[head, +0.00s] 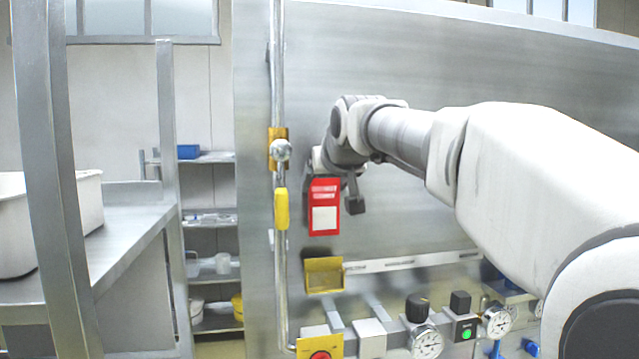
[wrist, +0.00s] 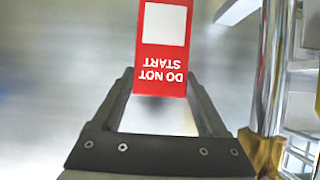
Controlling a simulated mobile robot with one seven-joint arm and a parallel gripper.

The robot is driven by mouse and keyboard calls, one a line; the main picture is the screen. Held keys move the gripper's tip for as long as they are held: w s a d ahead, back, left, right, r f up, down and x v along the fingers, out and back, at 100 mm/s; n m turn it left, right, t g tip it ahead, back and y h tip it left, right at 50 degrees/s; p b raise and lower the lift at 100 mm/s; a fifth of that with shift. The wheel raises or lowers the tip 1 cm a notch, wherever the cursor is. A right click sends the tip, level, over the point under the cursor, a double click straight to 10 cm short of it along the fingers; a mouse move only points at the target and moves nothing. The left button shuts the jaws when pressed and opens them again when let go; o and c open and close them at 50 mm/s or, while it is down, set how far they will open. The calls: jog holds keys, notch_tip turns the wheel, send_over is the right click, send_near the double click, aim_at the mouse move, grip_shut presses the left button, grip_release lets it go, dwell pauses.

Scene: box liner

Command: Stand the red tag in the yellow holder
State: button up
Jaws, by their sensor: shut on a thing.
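The red tag (head: 323,192) hangs upright from my gripper (head: 322,177) in the head view, with a white square on its lower part. My gripper is shut on its upper end. In the wrist view the tag (wrist: 161,55) extends beyond the fingertips (wrist: 160,82), its "DO NOT START" lettering upside down there. The yellow holder (head: 324,275) is on the steel panel, below the tag in the head view with a visible gap between them. The holder is not clearly seen in the wrist view.
A vertical pipe (head: 281,110) with a yellow lever (head: 281,209) runs just left of the tag. Below the holder are a red button on a yellow box (head: 320,345), a black knob (head: 417,308) and gauges (head: 426,342). The panel above the holder is bare.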

aim_at(325, 233)
jog(key=shift+s+f+b, duration=0.15)
jog(key=shift+f+b, duration=0.3)
jog(key=shift+f, duration=0.1)
jog(key=shift+f+b, duration=3.6)
jog(key=shift+f, duration=0.6)
jog(key=o, duration=1.2)
jog(key=shift+o, duration=0.2)
jog(key=b+v, duration=0.2)
jog(key=v, duration=1.5)
jog(key=shift+s+d, duration=0.1)
jog(key=shift+s, duration=0.05)
jog(key=s+d+f+g, duration=0.2)
jog(key=s+f, duration=0.4)
jog(key=f, duration=0.5)
jog(key=s+d+f+m+g+h, duration=0.1)
jog(key=s+d+f+g, duration=0.1)
jog(key=s+d+f, duration=0.2)
jog(key=s+d+f+m+g+h, duration=0.1)
jog(key=s+f, duration=0.9)
jog(key=f, duration=1)
jog(key=shift+d+g, duration=0.7)
jog(key=shift+d, duration=0.3)
